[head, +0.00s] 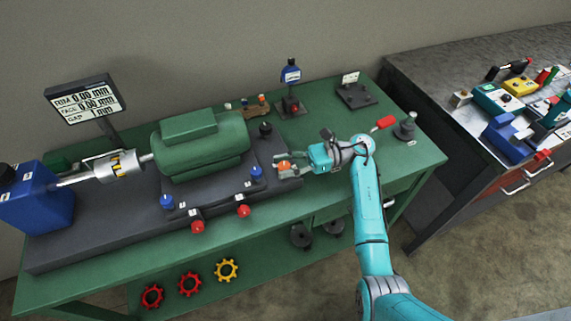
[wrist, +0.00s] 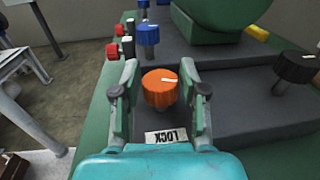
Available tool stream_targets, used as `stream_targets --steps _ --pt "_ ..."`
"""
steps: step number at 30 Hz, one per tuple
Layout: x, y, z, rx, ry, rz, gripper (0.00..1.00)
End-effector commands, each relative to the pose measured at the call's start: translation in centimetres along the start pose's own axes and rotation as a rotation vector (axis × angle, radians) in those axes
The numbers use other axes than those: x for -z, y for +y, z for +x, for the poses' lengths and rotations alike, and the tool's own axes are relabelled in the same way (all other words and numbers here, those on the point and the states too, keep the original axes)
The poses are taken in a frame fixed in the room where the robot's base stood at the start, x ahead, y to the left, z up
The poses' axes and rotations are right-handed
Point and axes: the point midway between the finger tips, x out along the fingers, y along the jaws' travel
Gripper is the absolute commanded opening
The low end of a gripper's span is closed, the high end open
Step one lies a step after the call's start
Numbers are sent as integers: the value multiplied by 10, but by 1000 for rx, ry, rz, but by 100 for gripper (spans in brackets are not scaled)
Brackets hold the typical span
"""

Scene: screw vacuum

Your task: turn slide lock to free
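The slide lock is an orange knob (wrist: 160,88) with a white pointer mark. A white LOCK label (wrist: 166,136) lies just beside it on the dark base. The knob also shows in the head view (head: 284,166) at the right end of the base. My gripper (wrist: 160,90) is open, with one finger on each side of the knob. In the wrist view gaps show between the fingers and the knob. The head view shows my gripper (head: 284,169) at the knob from the right. A FREE label is not visible.
A green motor (head: 200,145) stands on the base. Blue knobs (head: 257,172) and red knobs (head: 243,211) line the base's front side. A black knob (wrist: 295,67) stands to the right in the wrist view.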

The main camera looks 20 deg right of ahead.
Motion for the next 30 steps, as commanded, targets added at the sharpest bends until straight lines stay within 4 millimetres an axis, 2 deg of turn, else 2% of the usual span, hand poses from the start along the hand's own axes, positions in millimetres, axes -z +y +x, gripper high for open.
stream_targets --steps 11,14,24,30 --pt "-1 0 -2 1 -1 -2 61" --pt "-1 -1 -11 3 -1 -2 61" --pt "-1 -1 -61 2 -1 -1 61" --pt "0 0 -74 0 -1 -1 61"
